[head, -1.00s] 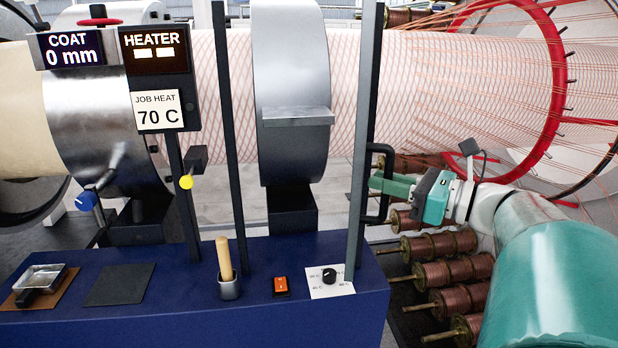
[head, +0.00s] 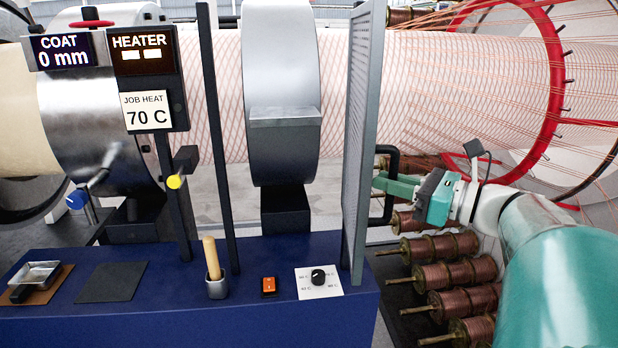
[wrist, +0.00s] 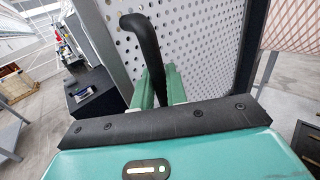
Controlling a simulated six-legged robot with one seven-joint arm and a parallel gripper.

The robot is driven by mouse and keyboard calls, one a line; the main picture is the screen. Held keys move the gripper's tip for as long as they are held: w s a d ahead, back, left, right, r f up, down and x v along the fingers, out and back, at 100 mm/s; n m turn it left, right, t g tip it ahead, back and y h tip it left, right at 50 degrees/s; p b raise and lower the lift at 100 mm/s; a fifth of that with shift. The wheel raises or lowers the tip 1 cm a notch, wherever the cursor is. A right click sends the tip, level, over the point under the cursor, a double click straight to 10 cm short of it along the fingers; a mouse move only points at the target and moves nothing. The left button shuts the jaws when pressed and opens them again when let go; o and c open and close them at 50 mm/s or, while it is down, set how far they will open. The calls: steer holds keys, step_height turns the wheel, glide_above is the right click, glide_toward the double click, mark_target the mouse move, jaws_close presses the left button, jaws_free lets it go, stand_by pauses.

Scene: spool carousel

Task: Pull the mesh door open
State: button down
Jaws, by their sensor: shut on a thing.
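The mesh door (head: 361,140) is a tall grey perforated panel in a light frame, seen nearly edge-on in the head view at the right end of the blue bench. In the wrist view its perforated face (wrist: 195,45) fills the middle. A black bar handle (head: 392,165) sticks out from its right side; it also shows in the wrist view (wrist: 141,38). My gripper (head: 382,184), with green fingers, is shut on this handle. In the wrist view the fingers (wrist: 160,88) lie on both sides of the bar. The lower part of the handle is hidden there.
The blue bench (head: 150,320) carries a black knob (head: 318,276), an orange switch (head: 269,286) and a cup with a wooden-handled tool (head: 212,260). Copper spools (head: 455,275) stand right of the door, below my arm. A red ring (head: 557,90) with threads is behind.

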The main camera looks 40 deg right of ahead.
steer(key=shift+f, duration=0.1)
steer(key=c, duration=1.5)
jaws_free()
steer(key=shift+w+d, duration=0.1)
steer(key=shift+w, duration=0.1)
steer(key=shift+s, duration=0.2)
steer(key=v, duration=1.3)
steer(key=shift+s, duration=0.45)
steer(key=shift+s, duration=0.1)
